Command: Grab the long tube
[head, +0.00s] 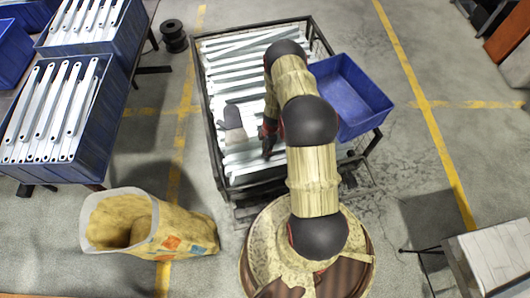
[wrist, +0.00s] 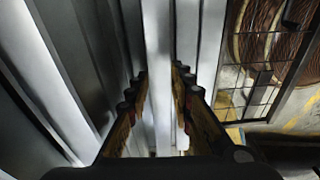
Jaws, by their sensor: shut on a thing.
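My gripper (head: 268,142) is down in the dark metal-framed crate (head: 217,163), among long pale galvanized pieces. In the wrist view, its two fingers (wrist: 158,85) are shut on either side of a long, bright, straight metal piece, which I take as the long tube (wrist: 157,40). The tube runs away from the camera between the fingers, with similar long pieces (wrist: 188,35) close on its right and darker ones on its left. In the head view my arm hides part of the crate, and I cannot pick out the held tube there.
A grey object (head: 234,125) lies on the pieces left of my gripper. An empty blue bin (head: 350,95) stands right of the crate. Blue bins of brackets (head: 75,150) are at left.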

